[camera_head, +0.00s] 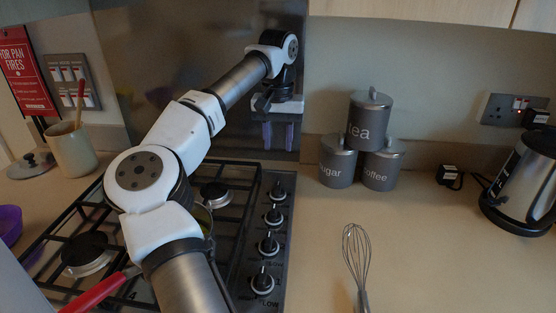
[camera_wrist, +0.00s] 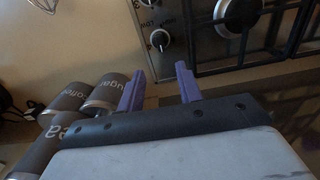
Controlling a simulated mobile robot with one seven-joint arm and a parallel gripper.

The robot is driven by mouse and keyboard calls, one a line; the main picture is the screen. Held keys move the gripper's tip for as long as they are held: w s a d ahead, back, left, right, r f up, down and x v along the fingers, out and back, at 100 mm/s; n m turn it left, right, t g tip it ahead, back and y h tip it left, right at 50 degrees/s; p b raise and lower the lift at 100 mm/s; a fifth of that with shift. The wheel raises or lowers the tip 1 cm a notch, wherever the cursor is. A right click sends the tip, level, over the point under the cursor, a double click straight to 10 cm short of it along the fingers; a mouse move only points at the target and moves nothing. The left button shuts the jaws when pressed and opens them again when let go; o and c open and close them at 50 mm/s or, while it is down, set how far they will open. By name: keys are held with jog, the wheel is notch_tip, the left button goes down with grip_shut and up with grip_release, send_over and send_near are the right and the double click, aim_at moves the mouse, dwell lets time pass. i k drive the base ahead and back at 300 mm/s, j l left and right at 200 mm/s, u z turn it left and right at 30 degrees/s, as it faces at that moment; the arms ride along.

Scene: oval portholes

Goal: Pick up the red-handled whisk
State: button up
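A whisk (camera_head: 357,255) with a wire head lies on the counter to the right of the hob in the head view. Its lower end runs out of the bottom edge, so no red handle shows on it. A bit of its wire loops (camera_wrist: 44,5) shows at the top left of the wrist view. My gripper (camera_head: 278,138) is above the back of the counter, behind the hob knobs, pointing down and well away from the whisk. In the wrist view its two purple fingers (camera_wrist: 160,78) are apart with nothing between them.
Stacked grey canisters (camera_head: 370,122) stand right of my gripper. The gas hob (camera_head: 277,190) lies under my arm, with a red handle (camera_head: 98,292) over it, partly hidden. A kettle (camera_head: 524,180) stands far right. The counter around the whisk is clear.

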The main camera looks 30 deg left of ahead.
aim_at(364, 305)
jog(key=k, duration=1)
